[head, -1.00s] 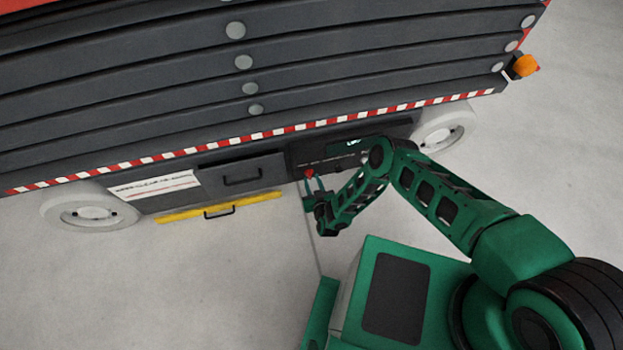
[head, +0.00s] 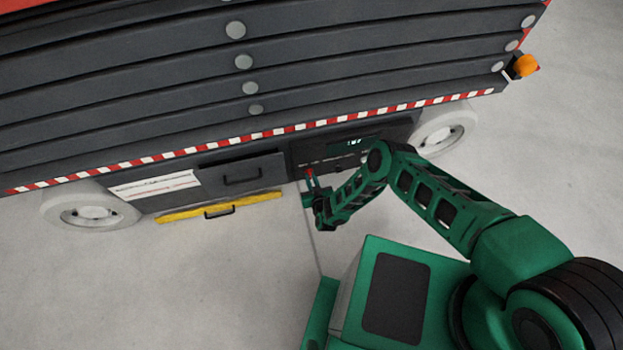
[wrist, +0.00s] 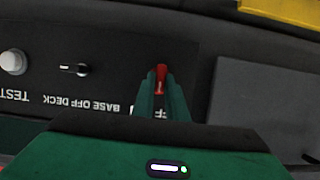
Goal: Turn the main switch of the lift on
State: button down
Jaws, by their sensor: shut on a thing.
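The red main switch (head: 309,172) is on the dark control panel (head: 334,158) low on the lift's side. In the wrist view the red switch handle (wrist: 160,71) shows between my fingertips, upright in the picture. My gripper (head: 314,184) is at the panel's left part, with its green fingers closed on the red handle. In the wrist view my gripper (wrist: 161,88) covers the lower part of the switch and part of its label.
A black key-like selector (wrist: 82,70) labelled BASE OFF DECK and a pale TEST button (wrist: 13,62) are beside the switch. A drawer with a handle (head: 242,174) and a yellow bar (head: 180,212) are to the left. The floor left of my arm is clear.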

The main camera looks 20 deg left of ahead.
jog(key=m+y, duration=0.2)
jog(key=m, duration=0.1)
jog(key=shift+w+d+g, duration=0.15)
jog(key=shift+d+g, duration=0.05)
jog(key=shift+g, duration=0.2)
jog(key=shift+d+f+m+g+y, duration=0.15)
jog(key=shift+m+g+y, duration=0.15)
jog(key=shift+m+y, duration=0.45)
jog(key=shift+w+m, duration=0.1)
jog(key=shift+m, duration=0.15)
jog(key=c, duration=1.8)
grip_release()
jog(key=shift+o, duration=0.2)
